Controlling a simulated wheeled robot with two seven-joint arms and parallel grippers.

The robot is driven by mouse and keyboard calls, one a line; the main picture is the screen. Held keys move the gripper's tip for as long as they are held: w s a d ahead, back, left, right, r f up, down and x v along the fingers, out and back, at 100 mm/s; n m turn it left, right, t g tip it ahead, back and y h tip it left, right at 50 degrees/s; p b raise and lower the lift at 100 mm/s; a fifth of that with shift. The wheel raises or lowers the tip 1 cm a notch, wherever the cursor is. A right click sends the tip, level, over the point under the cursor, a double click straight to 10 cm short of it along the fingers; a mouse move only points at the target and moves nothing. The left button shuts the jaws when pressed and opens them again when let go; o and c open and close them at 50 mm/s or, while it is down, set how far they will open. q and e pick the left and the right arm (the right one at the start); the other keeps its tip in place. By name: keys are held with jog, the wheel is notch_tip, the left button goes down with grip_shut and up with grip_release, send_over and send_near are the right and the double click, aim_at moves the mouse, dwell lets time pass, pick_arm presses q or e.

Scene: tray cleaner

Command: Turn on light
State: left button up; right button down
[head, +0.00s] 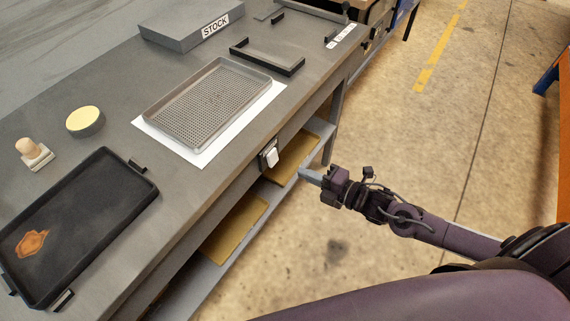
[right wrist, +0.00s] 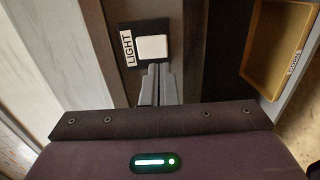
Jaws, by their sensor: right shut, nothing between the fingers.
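A white light switch (head: 272,158) on a dark plate sits on the front edge of the table. In the right wrist view the white switch (right wrist: 152,47) is next to a "LIGHT" label (right wrist: 129,48). My right gripper (head: 304,174) is shut and empty, a little to the right of the switch in the head view. In the right wrist view its fingertips (right wrist: 157,68) are just below the switch in the picture; I cannot tell whether they touch it. My left gripper is not in view.
The table (head: 115,125) holds a perforated tray (head: 157,112) on a white sheet, a stained dark tray (head: 100,215), a brush (head: 38,160) and a round yellow-topped pad (head: 85,121). Yellow bins (head: 235,228) sit on the shelf below. The floor at right is open.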

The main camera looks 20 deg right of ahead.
aim_at(275, 160)
jog(key=x, duration=0.7)
jog(key=shift+w+a+f+t+y+b, duration=0.2)
jog(key=shift+t+y+b, duration=0.25)
jog(key=shift+b, duration=0.7)
jog(key=shift+r, duration=0.15)
